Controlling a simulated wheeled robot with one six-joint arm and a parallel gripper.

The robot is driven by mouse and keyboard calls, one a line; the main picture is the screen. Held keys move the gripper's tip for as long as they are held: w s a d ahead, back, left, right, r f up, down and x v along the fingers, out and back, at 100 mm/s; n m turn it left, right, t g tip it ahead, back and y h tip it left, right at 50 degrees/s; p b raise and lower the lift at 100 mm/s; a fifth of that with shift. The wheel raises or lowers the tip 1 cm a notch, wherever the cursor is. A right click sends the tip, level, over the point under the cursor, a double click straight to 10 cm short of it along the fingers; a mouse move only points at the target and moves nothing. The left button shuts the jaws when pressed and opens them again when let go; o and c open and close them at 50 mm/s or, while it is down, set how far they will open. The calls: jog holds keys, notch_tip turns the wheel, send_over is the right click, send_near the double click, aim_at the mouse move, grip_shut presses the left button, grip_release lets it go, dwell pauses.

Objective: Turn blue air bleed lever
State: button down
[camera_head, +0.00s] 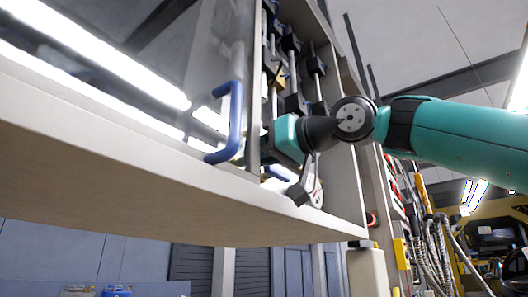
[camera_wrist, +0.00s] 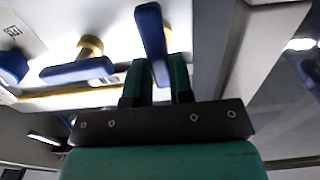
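A blue lever (camera_wrist: 150,32) stands upright in the middle of the wrist view, and its lower part lies between the two teal fingers of my gripper (camera_wrist: 158,75). The fingers are apart, with the lever filling most of the gap. I cannot tell whether they press on it. A second blue lever (camera_wrist: 78,70) on a brass stem lies crosswise to the left of the fingers. A third blue part (camera_wrist: 12,62) shows at the left edge. In the head view my gripper (camera_head: 303,190) is inside the cabinet, its tips partly hidden, close to a blue piece (camera_head: 280,173).
A clear cabinet panel (camera_head: 150,60) with a blue handle (camera_head: 232,130) stands left of my gripper. The pale cabinet base (camera_head: 130,150) runs below it. Black fittings and rods (camera_head: 290,70) fill the cabinet above. Hoses (camera_head: 435,245) hang at the right.

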jog(key=shift+d, duration=0.15)
jog(key=shift+s, duration=0.1)
jog(key=n, duration=0.4)
jog(key=shift+s+r+b, duration=0.1)
jog(key=shift+b, duration=0.3)
jog(key=n, duration=0.2)
jog(key=n+b, duration=0.1)
jog(key=n, duration=0.2)
jog(key=shift+s+a, duration=0.1)
jog(key=shift+a, duration=0.1)
jog(key=n, duration=0.2)
jog(key=n+b, duration=0.1)
jog(key=n, duration=0.1)
jog(key=shift+f+n, duration=0.2)
jog(key=shift+n, duration=0.2)
jog(key=shift+n+b, duration=0.3)
jog(key=shift+n, duration=1.7)
jog(key=shift+s+a, duration=0.1)
